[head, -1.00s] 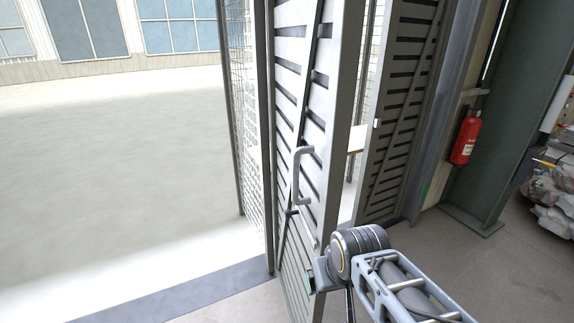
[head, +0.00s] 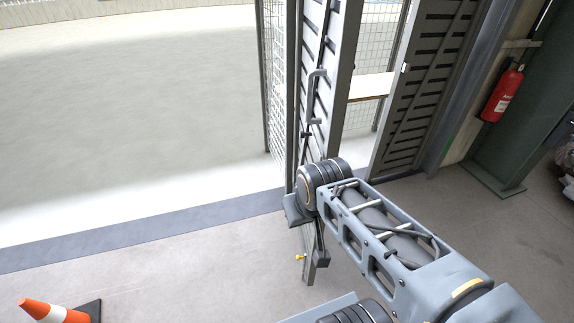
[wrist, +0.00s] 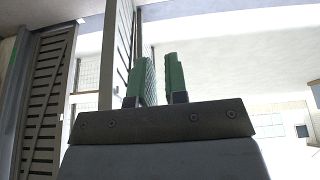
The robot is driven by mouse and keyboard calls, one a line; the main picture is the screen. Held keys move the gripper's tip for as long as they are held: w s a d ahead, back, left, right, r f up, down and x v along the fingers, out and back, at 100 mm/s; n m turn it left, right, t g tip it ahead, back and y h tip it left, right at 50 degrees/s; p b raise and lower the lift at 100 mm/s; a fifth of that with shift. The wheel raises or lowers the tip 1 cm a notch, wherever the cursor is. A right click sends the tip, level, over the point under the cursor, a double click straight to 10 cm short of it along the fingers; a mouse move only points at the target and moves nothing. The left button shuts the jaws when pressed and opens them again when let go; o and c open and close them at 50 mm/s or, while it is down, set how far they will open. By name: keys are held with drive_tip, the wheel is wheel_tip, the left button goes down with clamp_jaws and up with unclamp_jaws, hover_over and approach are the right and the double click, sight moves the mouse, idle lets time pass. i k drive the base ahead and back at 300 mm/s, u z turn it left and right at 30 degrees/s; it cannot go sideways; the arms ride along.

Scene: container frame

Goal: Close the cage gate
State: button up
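The slatted grey cage gate (head: 311,105) stands ajar in the head view, seen nearly edge-on, with a grey pull handle (head: 313,95) on its left face. A second slatted panel (head: 430,90) stands to its right, with an open gap between them. In the head view my arm's wrist overlaps the gate's lower part and hides my fingertips. In the wrist view my gripper (wrist: 155,80) has two green fingers set apart, with nothing clearly held between them. The gate's edge (wrist: 108,60) rises just left of them there; contact cannot be told.
An orange and white cone (head: 52,311) stands at the lower left. A red fire extinguisher (head: 502,93) hangs by the green column (head: 530,130) at the right. Wire mesh and a pale shelf (head: 370,86) show inside the cage.

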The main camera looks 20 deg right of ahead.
sight(328, 31)
drive_tip(key=z, duration=1.25)
drive_tip(key=k, duration=0.1)
drive_tip(key=u, duration=2.3)
drive_tip(key=i, duration=0.8)
drive_tip(key=z, duration=0.5)
